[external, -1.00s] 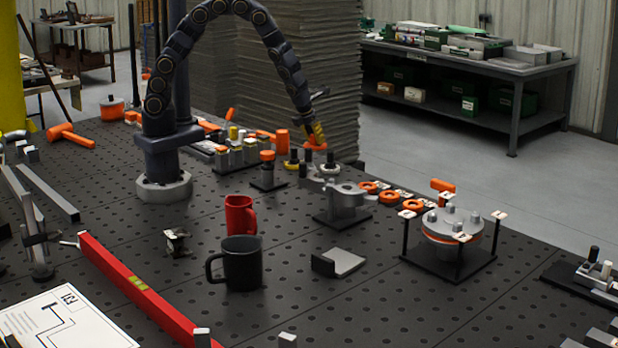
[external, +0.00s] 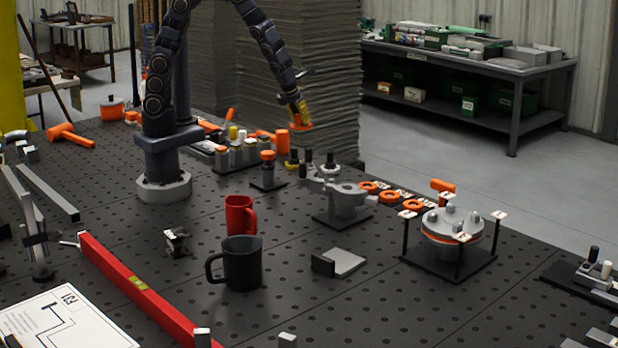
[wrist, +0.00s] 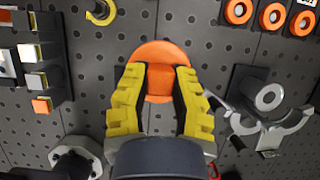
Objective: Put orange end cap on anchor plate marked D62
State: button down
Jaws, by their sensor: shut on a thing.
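My gripper (external: 299,112) is shut on an orange end cap (wrist: 160,58), a rounded disc between its yellow fingers in the wrist view. In the external view the cap (external: 301,127) hangs in the air above the back of the bench. The lettering is too small to read, so I cannot tell which plate is D62.
A grey bracket (external: 347,195) and a round flanged fixture (external: 450,225) with thin labelled posts stand right of centre. A rack of blocks (external: 236,155) and an orange-topped stand (external: 267,170) are left of the gripper. Two mugs, red (external: 240,214) and black (external: 241,262), stand in front.

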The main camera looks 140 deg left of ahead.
notch_tip(320, 180, up, 2)
jog(key=shift+r, duration=0.25)
jog(key=w+d+m+t+h, duration=0.2)
jog(key=w+d+m, duration=0.7)
jog(key=w+d, duration=1.8)
jog(key=t, duration=0.1)
send_near(343, 261)
jog(key=shift+a+f+y, duration=0.3)
jog(key=shift+a+f, duration=0.15)
jog(key=shift+f, duration=0.2)
jog(key=shift+w+f, duration=0.35)
jog(key=shift+w, duration=0.1)
jog(key=shift+w+a+f, duration=0.1)
jog(key=shift+w+f, duration=0.2)
jog(key=shift+f, duration=1.6)
